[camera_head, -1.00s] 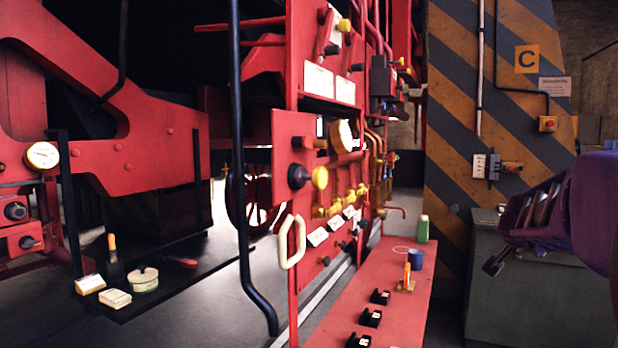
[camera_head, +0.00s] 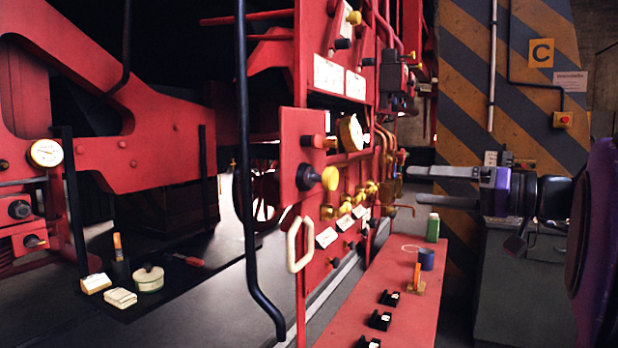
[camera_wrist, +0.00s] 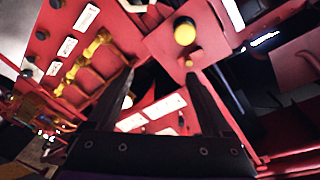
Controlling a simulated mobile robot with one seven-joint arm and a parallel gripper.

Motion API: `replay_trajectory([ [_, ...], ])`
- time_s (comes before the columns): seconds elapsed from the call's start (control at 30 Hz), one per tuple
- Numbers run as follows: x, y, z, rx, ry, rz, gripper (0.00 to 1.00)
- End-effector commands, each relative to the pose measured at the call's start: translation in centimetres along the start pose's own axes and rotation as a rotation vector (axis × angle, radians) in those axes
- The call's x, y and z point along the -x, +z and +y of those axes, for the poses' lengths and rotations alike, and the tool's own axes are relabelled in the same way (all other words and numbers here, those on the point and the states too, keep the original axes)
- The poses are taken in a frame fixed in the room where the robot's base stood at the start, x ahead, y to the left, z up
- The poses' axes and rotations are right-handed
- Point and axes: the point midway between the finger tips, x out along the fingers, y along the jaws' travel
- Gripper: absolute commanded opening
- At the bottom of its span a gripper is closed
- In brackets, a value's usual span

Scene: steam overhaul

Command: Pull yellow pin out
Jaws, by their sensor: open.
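A yellow knob on a red plate also shows at the top of the wrist view (camera_wrist: 185,31). Another small yellow knob (camera_head: 354,17) sits higher up on the red machine. I cannot tell for sure which is the pin. My gripper (camera_head: 416,185) is open and empty, points left and is clearly apart from the panel. In the wrist view its two dark fingers (camera_wrist: 157,80) are spread.
Yellow valves (camera_head: 352,203) and white labels line the machine. A red bench (camera_head: 375,300) below bears black blocks, a blue cup (camera_head: 426,259) and a green bottle (camera_head: 433,228).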

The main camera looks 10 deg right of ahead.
Motion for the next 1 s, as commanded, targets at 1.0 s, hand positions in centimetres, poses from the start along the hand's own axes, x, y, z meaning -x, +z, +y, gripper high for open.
replay_trajectory([
  [1.0, -11.7, 3.0, -4.5, -0.009, -0.125, -0.092, 0.84],
])
